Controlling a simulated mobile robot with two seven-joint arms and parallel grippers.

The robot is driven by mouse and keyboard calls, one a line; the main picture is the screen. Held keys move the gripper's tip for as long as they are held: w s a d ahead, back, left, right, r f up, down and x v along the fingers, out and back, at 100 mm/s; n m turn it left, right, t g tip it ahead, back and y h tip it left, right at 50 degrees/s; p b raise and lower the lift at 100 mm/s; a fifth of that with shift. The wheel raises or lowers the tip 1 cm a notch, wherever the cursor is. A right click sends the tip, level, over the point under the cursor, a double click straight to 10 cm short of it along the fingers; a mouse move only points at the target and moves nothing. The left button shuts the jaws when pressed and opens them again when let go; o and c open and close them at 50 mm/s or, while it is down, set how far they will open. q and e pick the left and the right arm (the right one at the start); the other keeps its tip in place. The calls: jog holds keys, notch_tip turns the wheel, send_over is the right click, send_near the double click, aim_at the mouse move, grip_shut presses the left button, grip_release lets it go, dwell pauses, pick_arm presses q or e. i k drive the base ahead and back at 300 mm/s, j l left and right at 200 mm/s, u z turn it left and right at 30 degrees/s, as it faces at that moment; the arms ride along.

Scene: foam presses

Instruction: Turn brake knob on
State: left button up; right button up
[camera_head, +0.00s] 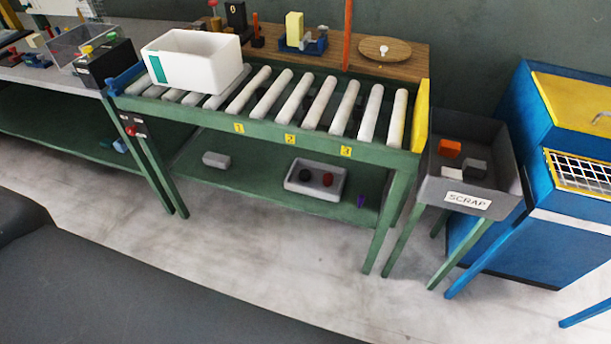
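A small dark control box (133,124) is fixed at the left front end of the green roller conveyor (300,143). A small red knob (131,131) shows on its face. It may be the brake knob, but no label can be read and its setting is too small to tell. A white bin (205,72) with a green patch stands on the left part of the rollers. Neither of my grippers is in view.
A black box (101,68) with coloured buttons stands on the grey bench at left. A lower shelf holds a grey tray (300,187). A grey scrap bin (500,170) and a blue machine (530,235) stand at right. The floor in front is clear.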

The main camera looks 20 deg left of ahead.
aim_at(131, 131)
jog(key=u, duration=1.7)
